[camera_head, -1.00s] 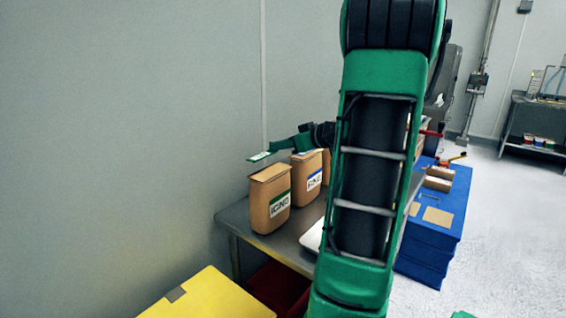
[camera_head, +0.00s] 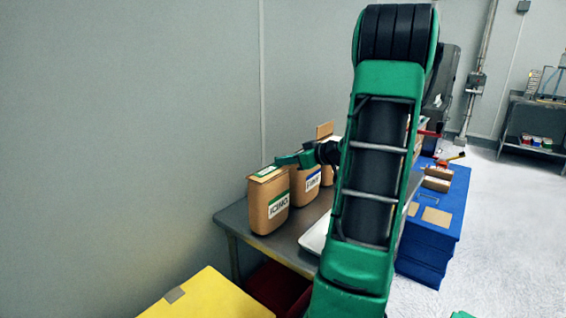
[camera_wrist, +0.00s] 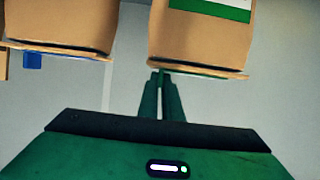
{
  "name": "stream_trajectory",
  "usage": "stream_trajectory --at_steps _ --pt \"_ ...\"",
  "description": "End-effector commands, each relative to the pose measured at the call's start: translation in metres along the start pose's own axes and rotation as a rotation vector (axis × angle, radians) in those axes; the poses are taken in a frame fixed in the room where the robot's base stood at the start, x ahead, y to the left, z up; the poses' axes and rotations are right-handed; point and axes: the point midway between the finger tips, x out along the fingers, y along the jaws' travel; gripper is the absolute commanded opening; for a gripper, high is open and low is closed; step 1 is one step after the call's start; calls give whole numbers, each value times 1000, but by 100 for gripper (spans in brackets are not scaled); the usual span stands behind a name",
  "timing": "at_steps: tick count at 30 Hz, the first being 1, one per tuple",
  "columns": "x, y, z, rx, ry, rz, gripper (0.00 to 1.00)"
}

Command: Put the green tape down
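The green tape (camera_head: 266,171) is a flat green and white strip at the top of the front brown bag (camera_head: 268,205), which has a green-edged label. In the wrist view its thin green edge (camera_wrist: 195,72) lies along the bag's top edge. My gripper (camera_head: 281,161) reaches in from the right at the height of the bag's top. In the wrist view my gripper's two fingers (camera_wrist: 160,76) are close together, and their tips meet the strip's edge. They look shut on the tape; the tips are partly hidden against the bag.
More brown bags (camera_head: 303,183) stand behind on the grey table (camera_head: 237,222), and a second one (camera_wrist: 60,25) shows in the wrist view. A white tray (camera_head: 314,236) lies to the right. A yellow box (camera_head: 215,298) and blue stack (camera_head: 440,225) stand nearby.

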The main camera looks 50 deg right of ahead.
Motion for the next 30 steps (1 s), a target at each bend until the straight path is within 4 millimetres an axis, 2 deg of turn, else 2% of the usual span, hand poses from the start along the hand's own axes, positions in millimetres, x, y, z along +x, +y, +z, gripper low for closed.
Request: stream_trajectory --at_steps 2,3,4,5,14,17,20,30 --pt "1 0 2 1 0 -1 0" --pt "1 0 2 0 0 0 15" --pt "1 0 1 0 0 0 22" --pt "1 0 1 0 0 0 24" --pt "0 0 0 0 0 0 24" --pt "-6 0 -1 0 1 1 24" --pt "-19 1 -1 0 0 3 24" --pt "-86 1 0 0 -1 4 24"
